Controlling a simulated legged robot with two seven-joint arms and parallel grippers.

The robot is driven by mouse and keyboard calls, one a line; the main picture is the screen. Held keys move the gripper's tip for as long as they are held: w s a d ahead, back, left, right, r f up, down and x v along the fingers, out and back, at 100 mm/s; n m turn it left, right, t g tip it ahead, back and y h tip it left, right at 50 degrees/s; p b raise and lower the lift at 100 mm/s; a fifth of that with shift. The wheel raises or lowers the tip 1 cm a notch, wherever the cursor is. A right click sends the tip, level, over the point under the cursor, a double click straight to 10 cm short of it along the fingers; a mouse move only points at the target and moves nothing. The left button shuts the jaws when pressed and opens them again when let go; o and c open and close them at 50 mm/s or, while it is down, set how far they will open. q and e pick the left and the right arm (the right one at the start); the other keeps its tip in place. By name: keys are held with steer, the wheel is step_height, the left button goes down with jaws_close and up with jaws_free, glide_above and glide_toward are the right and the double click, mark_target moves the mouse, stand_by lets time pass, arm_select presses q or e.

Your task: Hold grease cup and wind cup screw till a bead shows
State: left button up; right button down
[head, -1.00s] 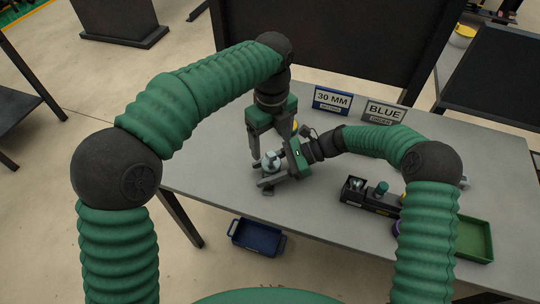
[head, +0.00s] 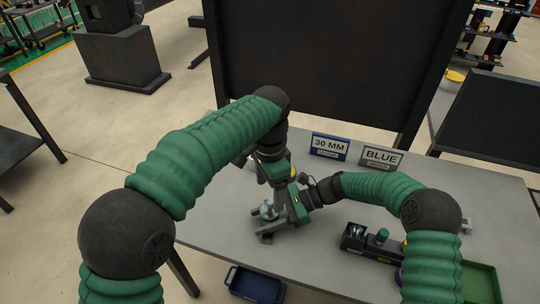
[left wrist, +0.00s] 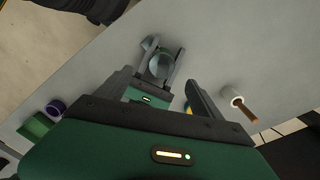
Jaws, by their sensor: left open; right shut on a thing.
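The grease cup (head: 268,210), a small pale grey metal piece, is held a little above the table between the dark fingers of my right gripper (head: 262,224). In the left wrist view the cup (left wrist: 158,66) shows as a round grey-blue piece between those fingers. My left gripper (head: 276,184) is open, just behind and above the right gripper's green body. In the left wrist view its two fingers (left wrist: 160,80) stand apart, with nothing gripped between them. The cup screw cannot be made out clearly. No bead can be made out.
On the grey table (head: 330,272) stand a "30 MM" sign (head: 330,146) and a "BLUE" sign (head: 381,158). A dark holder (head: 372,243) and a green tray (head: 481,282) are at right. A blue bin (head: 255,285) is below the front edge.

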mark_target(270, 201)
arm_select(q)
steer(key=shift+c, duration=0.2)
steer(key=shift+c, duration=1)
steer(key=shift+r+n, duration=0.2)
steer(key=shift+n, duration=0.4)
steer(key=shift+c, duration=1.4)
steer(key=shift+w+r+n, duration=0.1)
steer(key=shift+r+n, duration=0.25)
steer(key=shift+n, duration=0.55)
steer(key=shift+c, duration=1.2)
step_height(270, 201, up, 6)
steer(key=n, duration=1.5)
steer(key=shift+n, duration=0.3)
step_height(270, 201, down, 12)
steer(key=shift+w+f, duration=0.1)
steer(key=shift+w, duration=0.05)
jaws_close()
